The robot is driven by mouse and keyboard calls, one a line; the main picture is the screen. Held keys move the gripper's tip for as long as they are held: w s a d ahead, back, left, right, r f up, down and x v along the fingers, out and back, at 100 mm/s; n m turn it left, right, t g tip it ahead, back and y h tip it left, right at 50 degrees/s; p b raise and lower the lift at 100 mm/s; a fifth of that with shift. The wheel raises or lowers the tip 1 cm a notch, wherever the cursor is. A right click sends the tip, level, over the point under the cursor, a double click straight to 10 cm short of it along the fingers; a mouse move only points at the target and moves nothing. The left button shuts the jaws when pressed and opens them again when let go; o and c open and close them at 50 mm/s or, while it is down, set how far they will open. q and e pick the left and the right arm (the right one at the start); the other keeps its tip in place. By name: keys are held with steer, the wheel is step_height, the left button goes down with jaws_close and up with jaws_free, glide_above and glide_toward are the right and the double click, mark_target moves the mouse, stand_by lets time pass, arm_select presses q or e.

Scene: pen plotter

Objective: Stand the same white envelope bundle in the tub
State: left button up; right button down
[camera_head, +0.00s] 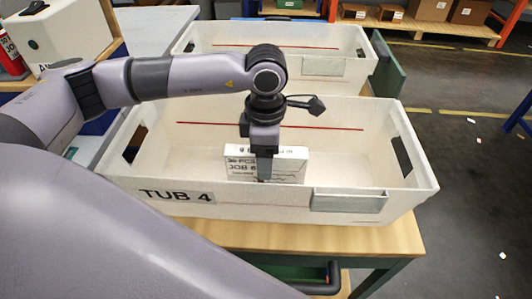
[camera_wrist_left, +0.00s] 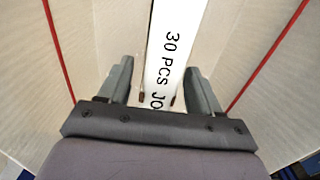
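The white envelope bundle (camera_head: 238,166) stands upright inside the tub marked TUB 4 (camera_head: 275,208), printed face toward the head camera. The tub's front rim hides its bottom, so I cannot tell whether it touches the floor. In the left wrist view the bundle's narrow edge (camera_wrist_left: 168,50) reads "30 PCS JO". My left gripper (camera_head: 264,178) points down into the tub at the bundle. In the wrist view its fingers (camera_wrist_left: 160,72) are apart, one on each side of the bundle, with gaps showing beside it. My right gripper is out of view.
A second white tub (camera_head: 345,42) stands behind, with a red line inside. The wooden table (camera_head: 320,238) carries the tub. A white box (camera_head: 60,35) and a red cylinder (camera_head: 8,58) are at the far left. Shelves with boxes (camera_head: 390,14) stand at the back.

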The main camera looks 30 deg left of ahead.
arm_select(q)
step_height(320, 180, up, 12)
steer(key=shift+r, duration=0.15)
stand_by(0.3)
stand_by(0.4)
